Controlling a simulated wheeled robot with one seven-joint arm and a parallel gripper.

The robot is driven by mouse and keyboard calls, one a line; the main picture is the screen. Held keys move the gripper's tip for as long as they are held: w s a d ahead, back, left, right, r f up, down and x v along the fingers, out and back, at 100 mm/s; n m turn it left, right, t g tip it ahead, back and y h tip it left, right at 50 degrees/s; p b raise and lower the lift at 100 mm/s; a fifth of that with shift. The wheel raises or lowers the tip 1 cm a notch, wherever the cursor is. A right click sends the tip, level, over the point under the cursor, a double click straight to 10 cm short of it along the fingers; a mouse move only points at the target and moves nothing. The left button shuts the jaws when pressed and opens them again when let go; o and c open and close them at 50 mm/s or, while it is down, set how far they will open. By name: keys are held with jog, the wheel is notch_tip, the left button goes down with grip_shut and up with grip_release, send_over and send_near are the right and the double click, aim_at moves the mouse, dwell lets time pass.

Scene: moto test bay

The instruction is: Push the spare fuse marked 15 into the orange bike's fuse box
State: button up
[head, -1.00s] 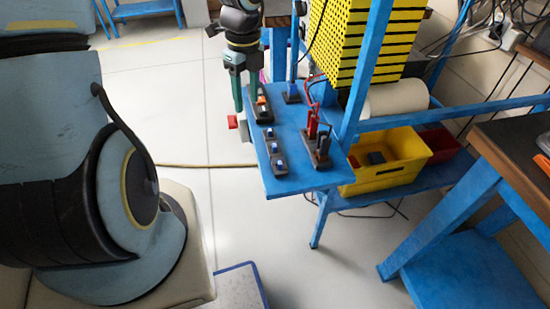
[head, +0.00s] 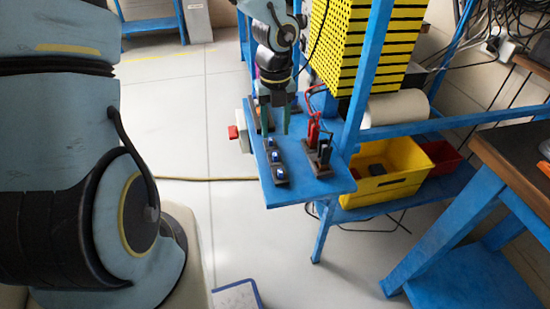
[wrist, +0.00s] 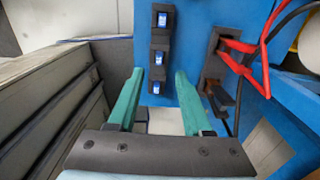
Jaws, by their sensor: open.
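My gripper (head: 275,130) hangs over the blue shelf, open and empty, its green fingers apart. It also shows in the wrist view (wrist: 159,78). A row of three small dark holders, each with a blue piece like a fuse, stands on the shelf: one piece (wrist: 155,87) lies between the fingers as seen in the wrist view, one in the middle (wrist: 158,57) and one farthest from the gripper (wrist: 162,20). In the head view the row runs from the gripper toward the shelf's front edge. The marks are too small to read. I see no orange bike or its fuse box.
On the blue shelf (head: 300,194), a dark stand (head: 320,169) with red and black leads stands right of the row. A yellow bin (head: 385,181) and a post are farther right. A red knob (head: 233,132) is at the left edge. Floor is free in front.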

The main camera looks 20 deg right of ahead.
aim_at(275, 153)
jog(key=shift+f, duration=1.25)
jog(key=shift+f, duration=2.6)
grip_shut()
